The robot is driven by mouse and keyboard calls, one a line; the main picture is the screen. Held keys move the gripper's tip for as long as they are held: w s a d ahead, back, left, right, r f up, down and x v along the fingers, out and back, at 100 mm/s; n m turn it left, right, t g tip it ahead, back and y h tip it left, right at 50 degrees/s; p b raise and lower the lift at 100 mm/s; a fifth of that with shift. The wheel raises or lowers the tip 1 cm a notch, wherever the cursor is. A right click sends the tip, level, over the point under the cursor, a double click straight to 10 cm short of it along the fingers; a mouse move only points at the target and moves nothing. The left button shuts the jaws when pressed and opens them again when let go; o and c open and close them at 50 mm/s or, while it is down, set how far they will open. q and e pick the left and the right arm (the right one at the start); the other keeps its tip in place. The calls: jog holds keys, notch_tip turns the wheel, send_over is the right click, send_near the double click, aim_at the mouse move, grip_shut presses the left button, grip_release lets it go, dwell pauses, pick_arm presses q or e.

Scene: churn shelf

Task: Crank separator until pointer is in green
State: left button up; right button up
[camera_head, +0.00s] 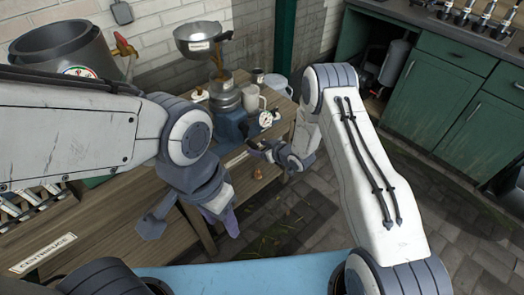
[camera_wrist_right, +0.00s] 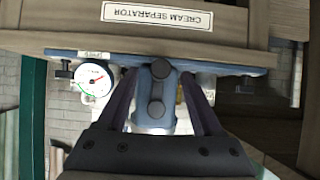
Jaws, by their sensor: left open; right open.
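The cream separator stands at the back of the wooden bench in the head view, with a blue body (camera_head: 232,125) and a steel bowl (camera_head: 203,40) on top. Its round white gauge (camera_head: 266,119) faces me; in the right wrist view the gauge (camera_wrist_right: 93,84) has a green arc along its rim, but the pointer is too small to read surely. A small orange-brown knob (camera_head: 258,174) shows below the bench edge. My right gripper (camera_head: 259,151) is open at the separator's front. Its fingers straddle a blue-grey part with dark round caps (camera_wrist_right: 157,90). My left gripper (camera_head: 190,222) is open and empty, low in front of the bench.
An upside-down CREAM SEPARATOR label (camera_wrist_right: 157,16) shows on the bench edge. A large metal drum (camera_head: 60,50) stands at back left, and a CENTRIFUGE label (camera_head: 44,253) at lower left. Jugs (camera_head: 252,98) stand beside the separator. Green cabinets (camera_head: 450,95) line the right.

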jog(key=shift+b+x, duration=0.75)
jog(key=shift+x, duration=0.65)
jog(key=shift+w+a+f+b, duration=0.1)
jog(key=shift+w+f+b, duration=0.1)
jog(key=shift+b, duration=0.1)
grip_shut()
